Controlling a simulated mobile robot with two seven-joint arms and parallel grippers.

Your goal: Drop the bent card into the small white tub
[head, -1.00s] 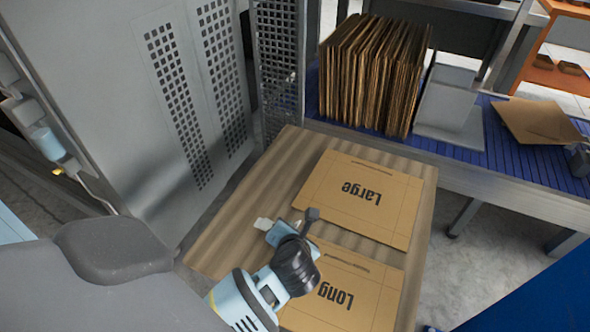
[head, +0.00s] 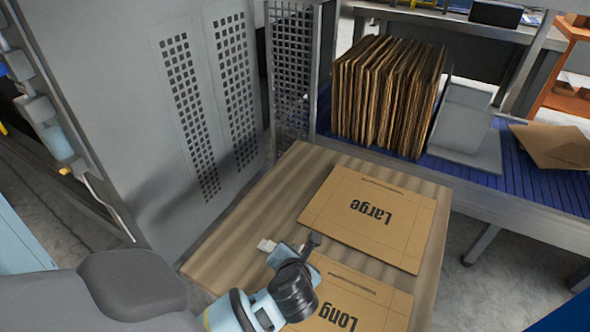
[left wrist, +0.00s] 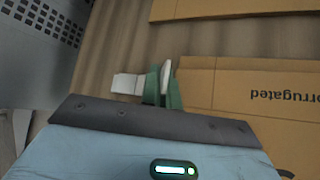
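My left gripper (head: 290,250) is low over the near left part of a wooden table, beside the flat cardboard sheets. In the left wrist view its green fingers (left wrist: 164,88) are close together with a thin white edge between them. A small white piece with a fold, which looks like the bent card (left wrist: 127,84), sticks out to the left of the fingers. It also shows in the head view (head: 266,245). Part of it is hidden by the fingers. I see no small white tub in either view. My right gripper is not in view.
Flat cardboard blanks marked Large (head: 345,232) and Long (head: 375,300) lie on the wooden table (head: 235,225). A grey perforated cabinet (head: 160,150) stands left. Upright cardboard sheets (head: 385,95) stand on a blue conveyor (head: 500,180) behind. The table's left strip is bare.

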